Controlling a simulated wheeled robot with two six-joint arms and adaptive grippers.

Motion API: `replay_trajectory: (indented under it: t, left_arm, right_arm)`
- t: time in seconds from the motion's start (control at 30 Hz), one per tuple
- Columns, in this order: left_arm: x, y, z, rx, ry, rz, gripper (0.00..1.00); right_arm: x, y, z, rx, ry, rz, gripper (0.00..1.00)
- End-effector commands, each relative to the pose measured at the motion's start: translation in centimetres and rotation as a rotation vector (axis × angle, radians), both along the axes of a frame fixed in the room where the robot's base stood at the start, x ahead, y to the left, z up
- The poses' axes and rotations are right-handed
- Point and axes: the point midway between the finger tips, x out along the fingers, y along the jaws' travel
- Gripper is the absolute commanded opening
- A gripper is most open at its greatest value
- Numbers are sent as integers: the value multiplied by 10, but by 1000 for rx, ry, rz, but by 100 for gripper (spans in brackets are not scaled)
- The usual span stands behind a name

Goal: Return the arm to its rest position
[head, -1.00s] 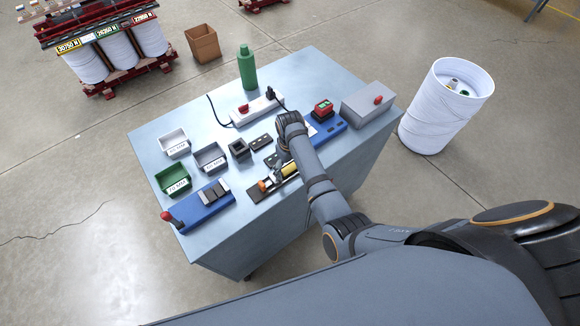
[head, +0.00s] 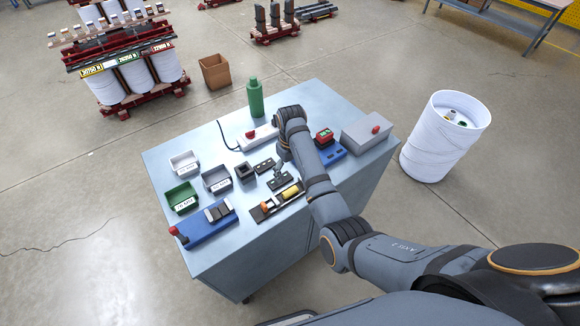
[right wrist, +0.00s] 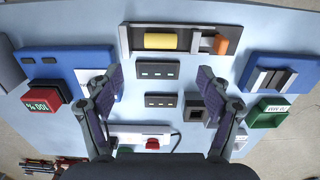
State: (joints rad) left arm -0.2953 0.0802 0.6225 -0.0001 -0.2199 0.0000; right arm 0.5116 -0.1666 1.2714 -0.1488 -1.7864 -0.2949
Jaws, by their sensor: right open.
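My right arm reaches from the lower right over the grey-blue table (head: 345,185). Its gripper (head: 279,176) hangs below the wrist in the head view, partly hidden and small. In the right wrist view my right gripper (right wrist: 158,84) has its two fingers spread wide with nothing between them. It is above the tabletop, near two dark slotted blocks (right wrist: 159,100). I cannot tell its exact height. My left gripper is not in view.
A white drum (head: 437,140) stands right.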

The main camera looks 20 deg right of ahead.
Motion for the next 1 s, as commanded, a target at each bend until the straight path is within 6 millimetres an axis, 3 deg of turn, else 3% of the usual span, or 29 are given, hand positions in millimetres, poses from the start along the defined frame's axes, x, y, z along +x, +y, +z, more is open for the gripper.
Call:
replay_trajectory:
  t: [0.1, 0.23, 0.33, 0.47, 0.6, 0.8, 1.0]
  left_arm:
    - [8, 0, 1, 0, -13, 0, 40]
    - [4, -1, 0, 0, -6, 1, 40]
    - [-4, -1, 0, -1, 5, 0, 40]
    - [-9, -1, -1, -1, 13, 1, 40]
    - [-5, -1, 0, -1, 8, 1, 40]
    - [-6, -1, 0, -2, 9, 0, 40]
    - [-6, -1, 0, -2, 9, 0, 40]
  right_arm:
    - [0, 0, 0, 0, 0, 0, 78]
    - [-2, -1, -2, -1, -1, -4, 78]
    - [-17, -14, -14, -3, -16, -41, 78]
    - [-69, -50, -37, -21, -80, -140, 78]
    - [-125, -78, -38, -40, -161, -215, 78]
    - [-179, -93, -21, -50, -236, -253, 78]
    - [-218, -96, 2, -47, -290, -261, 78]
